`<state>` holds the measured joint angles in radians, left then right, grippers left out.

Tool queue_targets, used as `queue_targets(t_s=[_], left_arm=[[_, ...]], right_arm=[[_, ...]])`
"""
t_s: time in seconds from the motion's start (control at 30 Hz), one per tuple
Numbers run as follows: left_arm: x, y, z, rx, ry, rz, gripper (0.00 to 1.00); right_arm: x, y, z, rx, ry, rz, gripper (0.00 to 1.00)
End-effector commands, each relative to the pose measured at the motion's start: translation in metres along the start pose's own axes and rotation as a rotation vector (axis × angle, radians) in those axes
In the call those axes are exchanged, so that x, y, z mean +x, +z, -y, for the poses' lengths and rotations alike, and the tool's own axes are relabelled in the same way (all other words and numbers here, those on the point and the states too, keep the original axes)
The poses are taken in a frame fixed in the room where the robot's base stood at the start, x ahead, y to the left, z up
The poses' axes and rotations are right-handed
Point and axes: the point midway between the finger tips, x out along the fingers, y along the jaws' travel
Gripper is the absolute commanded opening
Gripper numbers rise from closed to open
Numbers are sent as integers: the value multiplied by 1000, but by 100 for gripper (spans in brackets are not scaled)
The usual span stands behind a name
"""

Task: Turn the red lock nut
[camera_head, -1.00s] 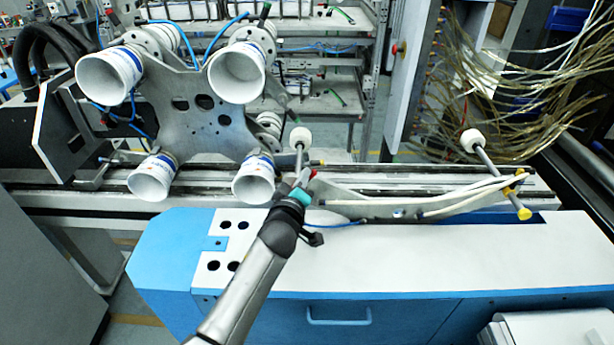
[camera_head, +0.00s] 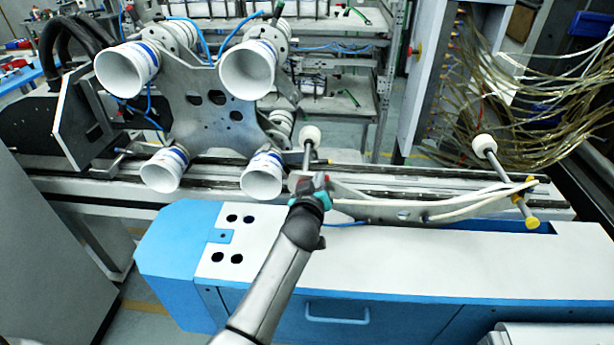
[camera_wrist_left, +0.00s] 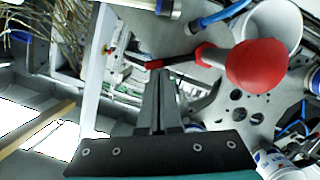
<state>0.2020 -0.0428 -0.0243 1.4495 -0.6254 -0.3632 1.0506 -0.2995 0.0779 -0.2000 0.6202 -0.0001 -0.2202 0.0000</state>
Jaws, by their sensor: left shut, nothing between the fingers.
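In the left wrist view a large red rounded knob (camera_wrist_left: 257,65) sits close to the lens, right of my left gripper (camera_wrist_left: 161,78). A dark shaft with a smaller red piece (camera_wrist_left: 212,56) runs left from it, and another red bit lies at the fingertips. I cannot tell which red part is the lock nut. In the head view my left gripper (camera_head: 309,183) is at the lower end of a rod with a white roller (camera_head: 310,135); only a little red shows there. Its fingers are shut and empty. My right gripper is out of view.
White cups (camera_head: 128,68) on a metal plate (camera_head: 215,115) stand at left, close to the gripper. A curved rail (camera_head: 400,209) reaches right to a yellow knob (camera_head: 532,223). The white cabinet top (camera_head: 420,260) in front is clear.

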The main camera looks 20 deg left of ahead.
Motion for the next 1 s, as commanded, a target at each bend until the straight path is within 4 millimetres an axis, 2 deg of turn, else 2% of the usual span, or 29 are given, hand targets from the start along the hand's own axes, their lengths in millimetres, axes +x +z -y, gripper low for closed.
queue_targets(t_s=[0.37, 1.0], left_arm=[[2, 10, -2, 140, -37, 3, 0], [2, 8, -3, 155, -41, 2, 0]], right_arm=[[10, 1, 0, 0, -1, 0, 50], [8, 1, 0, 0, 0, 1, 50]])
